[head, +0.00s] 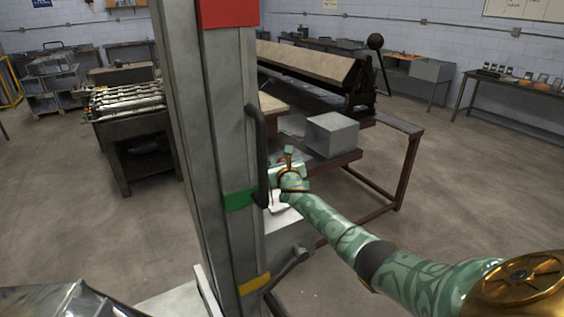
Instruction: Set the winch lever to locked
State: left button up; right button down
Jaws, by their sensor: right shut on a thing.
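A tall grey metal column (205,130) stands close in front of me, with a red block (228,12) high up, a green band (240,198) and a yellow band (254,284). A dark upright bar (257,150) runs along its right side, its lower end beside the green band. A grey crank-like arm (290,266) sticks out low on the right. My right gripper (272,196) is shut beside the bar's lower end; its fingertips are partly hidden, so which part is the winch lever and the exact grip are unclear. My left gripper is not in view.
A dark bench with a grey box (333,134) stands just behind my right gripper. A long bending machine (310,68) lies beyond it. A roller table (125,110) stands left. Open floor (470,190) spreads to the right.

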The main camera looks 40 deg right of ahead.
jog(key=c, duration=1.3)
grip_release()
jog(key=shift+a+f, duration=0.3)
jog(key=shift+f, duration=0.4)
jog(key=shift+c, duration=0.2)
jog(key=shift+o, duration=1.4)
jog(key=shift+w, duration=0.1)
jog(key=p+v, duration=0.3)
jog(key=v, duration=1.3)
jog(key=shift+r, duration=0.2)
jog(key=shift+w, duration=0.1)
